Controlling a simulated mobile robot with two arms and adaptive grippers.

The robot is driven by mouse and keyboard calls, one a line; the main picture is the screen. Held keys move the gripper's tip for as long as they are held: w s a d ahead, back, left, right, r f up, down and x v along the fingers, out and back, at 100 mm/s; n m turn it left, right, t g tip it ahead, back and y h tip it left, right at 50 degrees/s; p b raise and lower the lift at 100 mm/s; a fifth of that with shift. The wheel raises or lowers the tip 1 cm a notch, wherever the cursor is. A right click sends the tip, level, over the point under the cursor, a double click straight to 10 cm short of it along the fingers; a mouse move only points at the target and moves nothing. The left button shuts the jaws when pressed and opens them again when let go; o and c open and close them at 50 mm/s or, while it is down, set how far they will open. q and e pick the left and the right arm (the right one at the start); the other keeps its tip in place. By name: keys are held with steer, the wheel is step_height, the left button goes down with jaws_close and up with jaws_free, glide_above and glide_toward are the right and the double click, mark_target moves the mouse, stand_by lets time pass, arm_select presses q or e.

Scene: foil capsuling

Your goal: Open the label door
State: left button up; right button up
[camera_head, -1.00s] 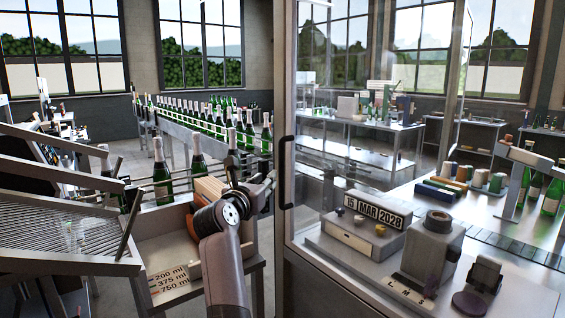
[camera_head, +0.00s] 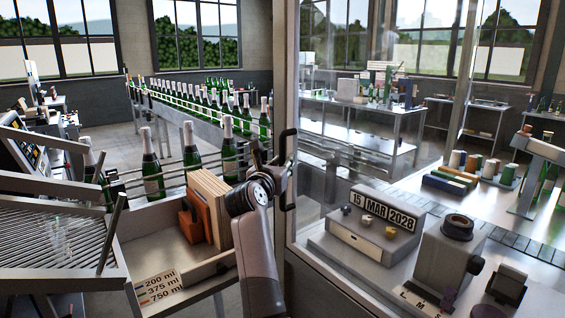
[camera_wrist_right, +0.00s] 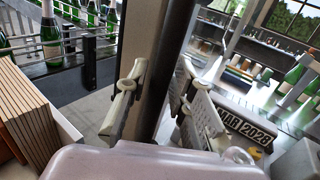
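The glass label door (camera_head: 380,120) stands upright in a grey metal frame, and looks shut. Its black vertical handle (camera_head: 284,147) is on the left post. My right gripper (camera_head: 280,182) is at the lower part of this handle. In the right wrist view, the dark handle bar (camera_wrist_right: 160,60) passes between the two fingers of my right gripper (camera_wrist_right: 160,100). The fingers are apart, one on each side of the bar, with a gap showing at the right finger. Contact is not clear. My left gripper is not in view.
Behind the glass are a date block reading 15 MAR 2028 (camera_head: 385,215) and a grey device (camera_head: 447,255). Left of my right arm is a tray with brown boards (camera_head: 208,205). Green bottles (camera_head: 190,150) line a conveyor behind it.

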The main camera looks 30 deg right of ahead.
steer(key=shift+s, duration=0.1)
steer(key=shift+c, duration=0.6)
jaws_close()
